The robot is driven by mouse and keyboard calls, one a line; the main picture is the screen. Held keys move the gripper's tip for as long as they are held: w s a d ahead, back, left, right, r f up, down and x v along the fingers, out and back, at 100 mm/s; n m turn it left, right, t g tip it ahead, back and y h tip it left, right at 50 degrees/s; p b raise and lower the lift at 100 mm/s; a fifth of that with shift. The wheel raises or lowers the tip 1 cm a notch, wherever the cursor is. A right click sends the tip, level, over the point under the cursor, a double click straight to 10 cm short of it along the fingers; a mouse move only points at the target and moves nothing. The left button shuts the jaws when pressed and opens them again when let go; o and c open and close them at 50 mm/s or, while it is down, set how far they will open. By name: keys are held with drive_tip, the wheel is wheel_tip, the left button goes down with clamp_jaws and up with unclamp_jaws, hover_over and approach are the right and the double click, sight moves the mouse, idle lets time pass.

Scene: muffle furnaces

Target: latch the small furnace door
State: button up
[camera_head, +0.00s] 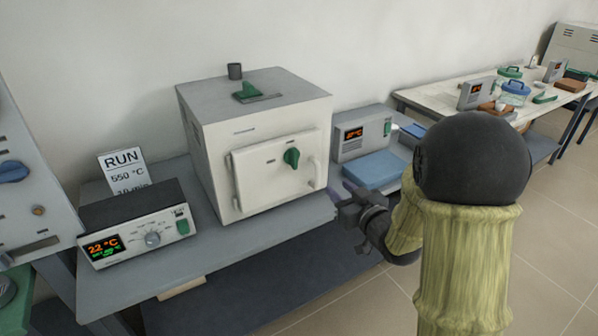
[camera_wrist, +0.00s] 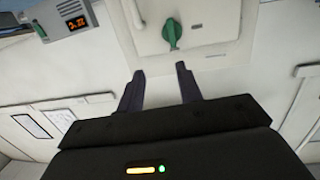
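The small furnace (camera_head: 255,140) is a white box with a grey top on the grey bench. Its front door (camera_head: 272,178) looks closed against the body. A green latch knob (camera_head: 291,158) is on the door, and a white bar handle (camera_head: 315,172) is at the door's right edge. My gripper (camera_head: 345,205) is right of and below the door, apart from it. In the wrist view, the green knob (camera_wrist: 172,34) is beyond the two dark fingers (camera_wrist: 160,85). The fingers are spread and nothing is between them. I cannot tell whether the latch is engaged.
A controller (camera_head: 135,225) reading 22 °C and a RUN sign (camera_head: 124,168) are left of the furnace. A grey instrument (camera_head: 362,133) and a blue block (camera_head: 374,171) are to its right. Another table (camera_head: 440,97) stands at the back right. The floor in front is clear.

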sight(296, 155)
drive_tip(key=shift+s+a+n+y, duration=0.1)
drive_tip(key=shift+a+n+y, duration=0.3)
drive_tip(key=shift+a+y, duration=0.4)
drive_tip(key=x, duration=0.5)
drive_tip(key=p+x, duration=0.1)
drive_tip(key=x, duration=1.1)
drive_tip(key=shift+r+p, duration=0.25)
drive_tip(key=shift+p, duration=0.1)
clamp_jaws()
